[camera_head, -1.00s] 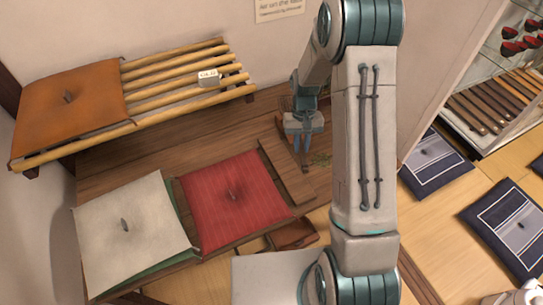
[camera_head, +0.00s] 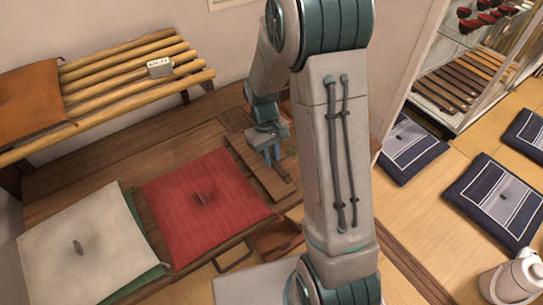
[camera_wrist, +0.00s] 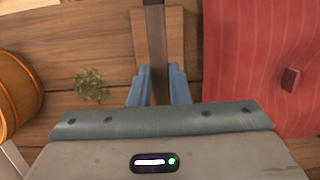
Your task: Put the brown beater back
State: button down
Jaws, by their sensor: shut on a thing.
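My gripper (camera_head: 272,155) is over the dark wooden platform, to the right of the red cushion. In the wrist view its two blue fingers (camera_wrist: 158,88) are shut on a dark brown stick (camera_wrist: 156,38), which looks like the beater's handle. The stick runs up between the fingers to the picture's top edge, so its far end is out of view. A lighter brown board (camera_wrist: 178,40) lies behind it; it also shows beside the red cushion in the head view (camera_head: 252,165). I cannot tell whether the stick touches the board.
The red cushion (camera_head: 180,215) and a pale cushion (camera_head: 50,240) lie on the platform. A slatted rack (camera_head: 115,80) with an orange cushion stands behind. A small green plant (camera_wrist: 92,84) is left of the fingers. A glass cabinet (camera_head: 440,60) stands right.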

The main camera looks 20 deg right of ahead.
jog(key=shift+w+a+b+x, duration=0.1)
jog(key=shift+w+b+x, duration=0.15)
jog(key=shift+b+x, duration=0.75)
jog(key=shift+w+a+b+x, duration=0.15)
jog(key=shift+b+x, duration=0.45)
jog(key=shift+x, duration=0.7)
jog(key=shift+w+b+x, duration=0.3)
jog(key=shift+b+x, duration=0.5)
jog(key=shift+x, duration=0.3)
jog(key=shift+f, duration=0.15)
jog(key=c, duration=1.3)
grip_release()
